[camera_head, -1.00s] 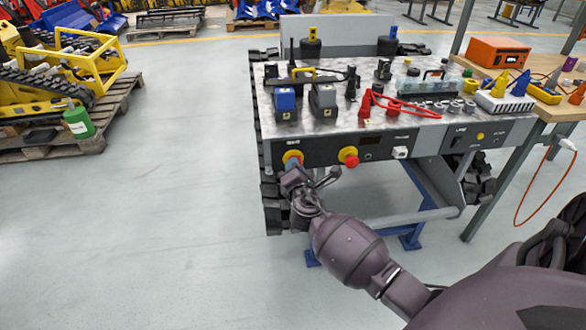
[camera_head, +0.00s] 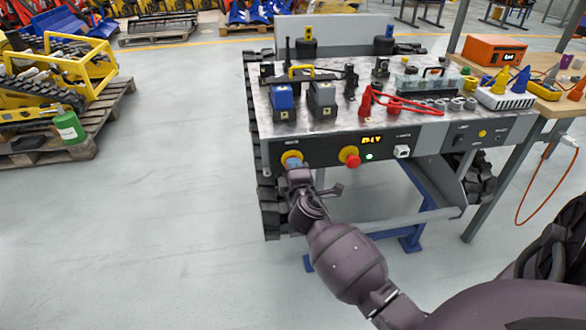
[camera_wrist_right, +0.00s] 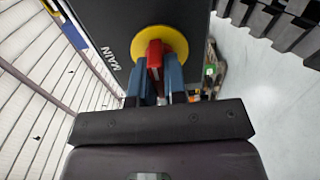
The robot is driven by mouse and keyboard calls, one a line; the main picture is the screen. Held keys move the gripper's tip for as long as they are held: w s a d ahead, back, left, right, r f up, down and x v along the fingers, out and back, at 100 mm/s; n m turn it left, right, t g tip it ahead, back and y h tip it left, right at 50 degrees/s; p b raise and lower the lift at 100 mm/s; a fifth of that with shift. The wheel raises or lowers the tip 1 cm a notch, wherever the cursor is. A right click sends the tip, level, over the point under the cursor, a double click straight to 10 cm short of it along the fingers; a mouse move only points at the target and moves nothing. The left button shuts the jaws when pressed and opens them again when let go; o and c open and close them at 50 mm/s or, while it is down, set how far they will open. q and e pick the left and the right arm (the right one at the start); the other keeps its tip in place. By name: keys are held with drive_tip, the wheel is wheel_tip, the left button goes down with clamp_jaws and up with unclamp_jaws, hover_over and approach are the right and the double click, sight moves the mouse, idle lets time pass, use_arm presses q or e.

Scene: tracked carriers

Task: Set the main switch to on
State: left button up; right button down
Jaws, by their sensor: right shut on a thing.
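The main switch (camera_head: 290,156) is a yellow disc with a red handle, at the left end of the carrier's dark front panel (camera_head: 325,153). In the right wrist view the switch (camera_wrist_right: 174,36) shows its yellow disc beside the word MAIN. My right gripper (camera_head: 295,164) is at the switch. In the wrist view its blue fingers are shut on the red handle (camera_wrist_right: 154,54). The fingers hide part of the handle, and I cannot read any position marks. A display (camera_head: 372,140) on the panel glows yellow, and a green light (camera_head: 369,156) is lit below it. My left gripper is not in view.
A red push button (camera_head: 353,160) on a yellow base sits right of the switch. Battery blocks (camera_head: 283,100) and red cables (camera_head: 385,104) lie on the carrier's top. A workbench (camera_head: 560,105) stands at the right.

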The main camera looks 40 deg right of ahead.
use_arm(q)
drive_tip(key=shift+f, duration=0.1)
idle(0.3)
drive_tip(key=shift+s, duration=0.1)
use_arm(e)
drive_tip(key=c, duration=1.2)
unclamp_jaws()
drive_tip(key=shift+o, duration=0.2)
use_arm(q)
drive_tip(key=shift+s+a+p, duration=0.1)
drive_tip(key=shift+p, duration=0.3)
use_arm(e)
drive_tip(key=v, duration=1.1)
drive_tip(key=shift+d, duration=0.1)
